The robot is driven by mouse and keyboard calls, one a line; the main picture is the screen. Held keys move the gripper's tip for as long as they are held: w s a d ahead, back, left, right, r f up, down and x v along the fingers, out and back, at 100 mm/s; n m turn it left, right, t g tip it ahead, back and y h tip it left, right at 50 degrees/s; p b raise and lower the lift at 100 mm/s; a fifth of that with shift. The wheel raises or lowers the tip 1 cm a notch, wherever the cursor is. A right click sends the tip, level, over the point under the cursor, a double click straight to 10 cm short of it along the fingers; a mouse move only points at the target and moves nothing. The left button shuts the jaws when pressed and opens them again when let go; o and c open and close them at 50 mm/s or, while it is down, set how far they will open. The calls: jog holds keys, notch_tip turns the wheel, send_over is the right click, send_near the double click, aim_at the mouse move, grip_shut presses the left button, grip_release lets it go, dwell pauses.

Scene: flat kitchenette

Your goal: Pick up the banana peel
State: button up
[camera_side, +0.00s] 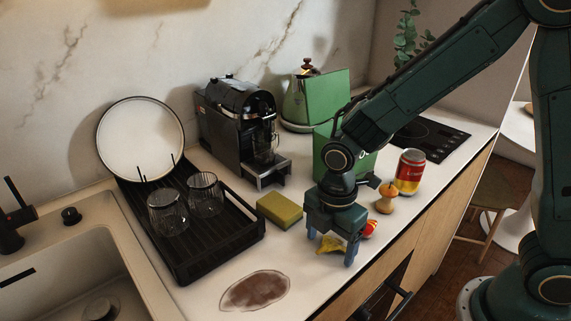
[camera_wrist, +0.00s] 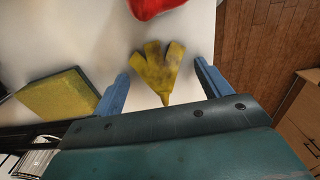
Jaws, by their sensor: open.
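The banana peel (camera_side: 329,245) is yellow with brown patches and lies on the white counter near its front edge. In the wrist view the peel (camera_wrist: 157,70) is splayed, with its tip toward my gripper. My gripper (camera_side: 333,251) points down over the peel, its blue fingers apart. In the wrist view the fingers of my gripper (camera_wrist: 161,82) stand on either side of the peel, with a gap to each. Nothing is held. Part of the peel is hidden behind my gripper in the side view.
A yellow-green sponge (camera_side: 280,210) lies left of my gripper. A dish rack (camera_side: 215,240) with two glasses is at left. A brown stain (camera_side: 255,290) marks the front counter.

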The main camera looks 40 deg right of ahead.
aim_at(330, 242)
jog(key=c, duration=1)
jog(key=shift+c, duration=0.2)
jog(key=shift+r, duration=0.15)
notch_tip(330, 242, up, 20)
jog(key=shift+f, duration=0.1)
dwell(0.4)
